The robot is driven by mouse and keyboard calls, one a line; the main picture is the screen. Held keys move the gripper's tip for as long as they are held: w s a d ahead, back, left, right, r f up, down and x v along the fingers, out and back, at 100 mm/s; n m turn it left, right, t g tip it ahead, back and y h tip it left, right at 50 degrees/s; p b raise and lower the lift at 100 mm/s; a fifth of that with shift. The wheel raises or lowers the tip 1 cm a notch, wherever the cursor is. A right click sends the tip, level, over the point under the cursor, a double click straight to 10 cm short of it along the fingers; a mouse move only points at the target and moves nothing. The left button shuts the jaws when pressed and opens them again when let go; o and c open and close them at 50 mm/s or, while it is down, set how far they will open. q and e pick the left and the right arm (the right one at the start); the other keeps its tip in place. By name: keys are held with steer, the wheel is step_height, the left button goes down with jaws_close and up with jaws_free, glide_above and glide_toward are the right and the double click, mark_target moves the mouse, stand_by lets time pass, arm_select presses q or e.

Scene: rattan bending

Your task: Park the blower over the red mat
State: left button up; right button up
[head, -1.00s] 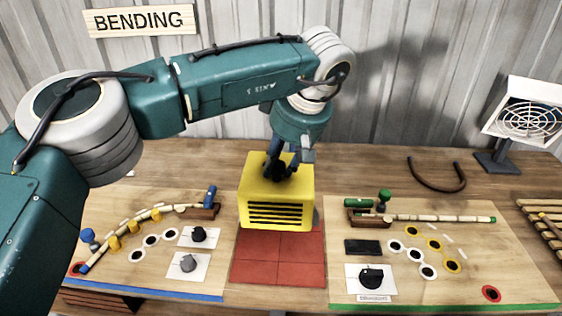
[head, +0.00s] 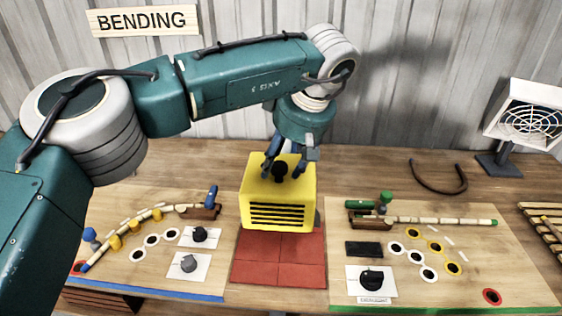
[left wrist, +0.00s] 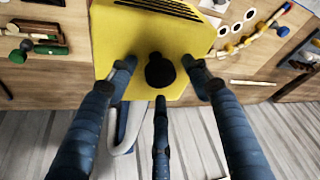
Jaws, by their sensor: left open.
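The yellow blower (head: 277,207) with a black slotted front stands at the back part of the red mat (head: 278,270); the mat's front part is bare. A black knob (head: 280,172) sits on top of the blower. My left gripper (head: 287,168) is open, its blue fingers spread around the knob and apart from it. In the left wrist view, the knob (left wrist: 160,70) lies between the open fingers, above the yellow top (left wrist: 135,38). The mat under the blower is hidden. My right gripper does not show.
Left and right boards (head: 125,265) (head: 460,270) flank the mat, with bent and straight rattan poles, dials and ring markers. A white fan (head: 523,122) stands at the back right. A dark curved rod (head: 438,188) lies behind the right board.

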arm_select(q)
steer(key=v, duration=1.1)
steer(key=shift+r, duration=0.3)
